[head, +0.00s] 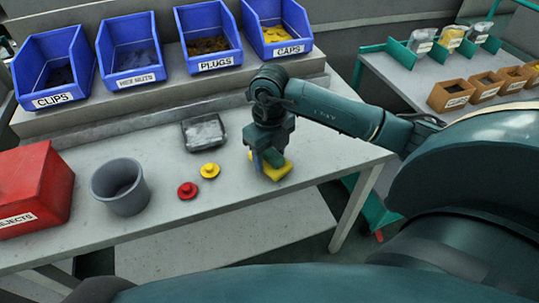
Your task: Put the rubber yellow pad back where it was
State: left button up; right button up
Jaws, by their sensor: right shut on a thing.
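The yellow pad (279,173) is at the right part of the grey table (325,150), under my right gripper (270,162). My right gripper points down and is shut on the pad. The gripper's fingers hide part of the pad. The pad is at or just above the table top; I cannot tell whether it touches. My left gripper is not in view.
Left of the pad are a yellow disc (210,170), a red disc (187,190), a dark tray (203,132), a grey bucket (121,187) and a red rejects box (35,190). Blue bins, such as the caps bin (292,48), stand behind. The table's right end is clear.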

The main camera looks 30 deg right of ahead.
jog(key=shift+f, duration=0.4)
jog(key=shift+f, duration=0.2)
jog(key=o, duration=0.9)
jog(key=shift+o, duration=0.2)
jog(key=shift+r, duration=0.1)
